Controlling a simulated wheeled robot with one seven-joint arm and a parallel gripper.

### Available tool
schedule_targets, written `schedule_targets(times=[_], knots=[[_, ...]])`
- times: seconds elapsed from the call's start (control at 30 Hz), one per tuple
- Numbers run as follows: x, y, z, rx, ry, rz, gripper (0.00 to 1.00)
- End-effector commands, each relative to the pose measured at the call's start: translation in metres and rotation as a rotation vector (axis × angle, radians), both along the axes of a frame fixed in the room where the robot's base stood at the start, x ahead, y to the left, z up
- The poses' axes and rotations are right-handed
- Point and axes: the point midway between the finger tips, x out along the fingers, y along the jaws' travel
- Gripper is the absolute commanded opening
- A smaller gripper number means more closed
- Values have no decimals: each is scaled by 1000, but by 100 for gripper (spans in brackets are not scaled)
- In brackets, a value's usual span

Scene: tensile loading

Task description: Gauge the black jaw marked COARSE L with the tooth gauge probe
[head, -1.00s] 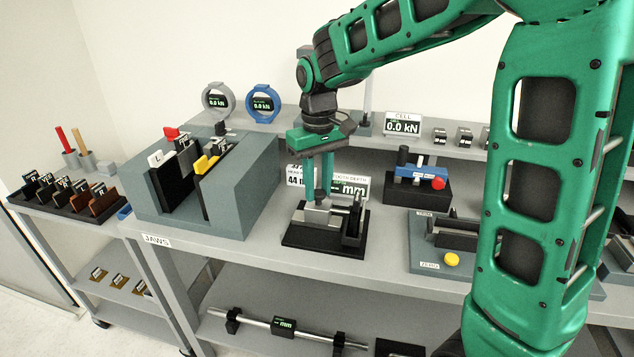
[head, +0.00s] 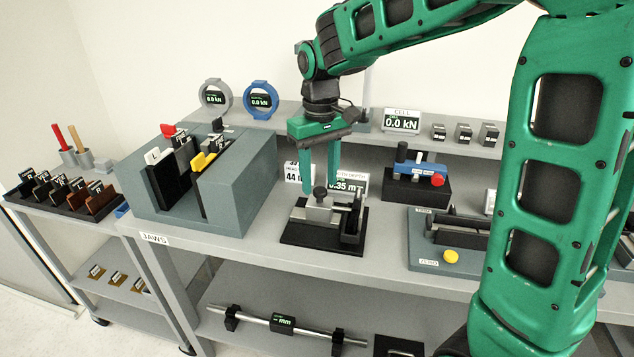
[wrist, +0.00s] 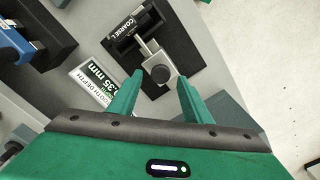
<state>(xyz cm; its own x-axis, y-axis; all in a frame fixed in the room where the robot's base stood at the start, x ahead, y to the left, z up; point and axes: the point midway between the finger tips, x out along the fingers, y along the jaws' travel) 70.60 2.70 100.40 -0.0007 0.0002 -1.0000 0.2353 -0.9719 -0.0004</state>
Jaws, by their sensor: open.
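The tooth gauge sits on a black base (head: 295,237) on the bench. Its probe is a grey block (head: 318,214) with a black knob (wrist: 160,74) on top. A thin rod from the block reaches to or very near the face of the black jaw marked COARSE L (wrist: 128,30), which stands in the gauge's black holder. The jaw also shows in the head view (head: 352,223). The tooth depth display (wrist: 100,82) reads 0.35 mm. My gripper (head: 319,186) is open and empty just above the probe, its fingers apart on either side of the knob in the picture.
A grey-blue jaw rack (head: 250,185) stands left of the gauge. A blue fixture with a red knob (head: 438,179) is behind and right. A grey plate with a yellow button (head: 451,256) lies to the right. Bare bench shows in front of the gauge.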

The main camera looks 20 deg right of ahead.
Motion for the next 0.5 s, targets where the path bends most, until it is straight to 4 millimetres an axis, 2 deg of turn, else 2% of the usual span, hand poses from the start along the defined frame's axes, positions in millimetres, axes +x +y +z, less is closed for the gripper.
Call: schedule_targets(times=[0.3, 0.5], knots=[[3, 0, 60, 1, -4, -1, 45], [3, 0, 83, 0, -1, -1, 45]])
